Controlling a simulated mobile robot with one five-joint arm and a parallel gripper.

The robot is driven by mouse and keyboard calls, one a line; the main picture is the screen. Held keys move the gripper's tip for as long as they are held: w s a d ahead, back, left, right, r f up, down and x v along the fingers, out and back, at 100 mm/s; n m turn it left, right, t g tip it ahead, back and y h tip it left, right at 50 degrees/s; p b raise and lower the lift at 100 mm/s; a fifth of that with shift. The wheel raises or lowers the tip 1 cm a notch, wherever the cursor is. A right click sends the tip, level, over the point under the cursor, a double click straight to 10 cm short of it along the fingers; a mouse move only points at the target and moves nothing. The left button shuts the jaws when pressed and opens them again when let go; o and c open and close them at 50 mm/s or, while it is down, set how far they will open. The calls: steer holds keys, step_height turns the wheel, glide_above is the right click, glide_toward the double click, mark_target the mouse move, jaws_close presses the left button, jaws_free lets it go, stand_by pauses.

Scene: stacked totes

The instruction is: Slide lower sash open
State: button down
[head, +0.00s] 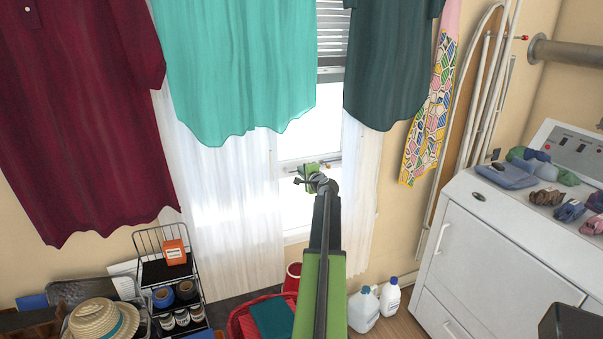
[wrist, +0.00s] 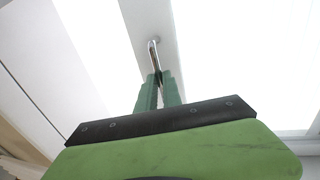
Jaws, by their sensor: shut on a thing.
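The window's lower sash (head: 297,207) is a bright white pane between sheer white curtains in the head view. Its white bottom or frame rail (wrist: 146,22) crosses the top of the wrist view, with a slim metal handle (wrist: 152,50) on it. My gripper (wrist: 159,80) has its green fingers closed on the end of this handle. In the head view my gripper (head: 312,176) is at the sash rail, at the end of my outstretched arm. The fingertips are too small there to show the grip. Whether the sash is raised cannot be told.
Hanging shirts, a teal one (head: 237,65) and a dark one (head: 388,60), frame the window top. A sheer curtain (head: 232,205) hangs left of my arm. Below are a red basket (head: 240,322) and white jugs (head: 363,308). A white appliance (head: 490,262) stands right.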

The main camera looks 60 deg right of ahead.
steer(key=c, duration=1.5)
jaws_free()
steer(key=p+v, duration=0.3)
steer(key=v, duration=1.4)
steer(key=shift+s+p, duration=0.2)
steer(key=shift+p, duration=0.1)
